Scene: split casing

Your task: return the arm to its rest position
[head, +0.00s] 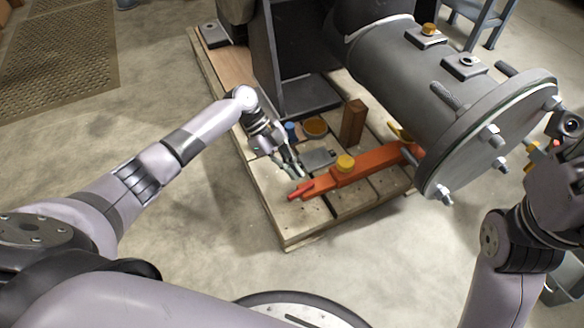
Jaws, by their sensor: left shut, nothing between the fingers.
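My left arm reaches in from the left. I cannot tell whether the fingertips touch anything. My right arm stands folded up at the right edge; its wrist shows there, but its fingers are not visible.
A large grey cylindrical casing (395,62) with a bolted end flange (492,140) overhangs the pallet (285,236). An orange-brown round dish (315,127) and a brown upright block (352,122) stand near my left gripper.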

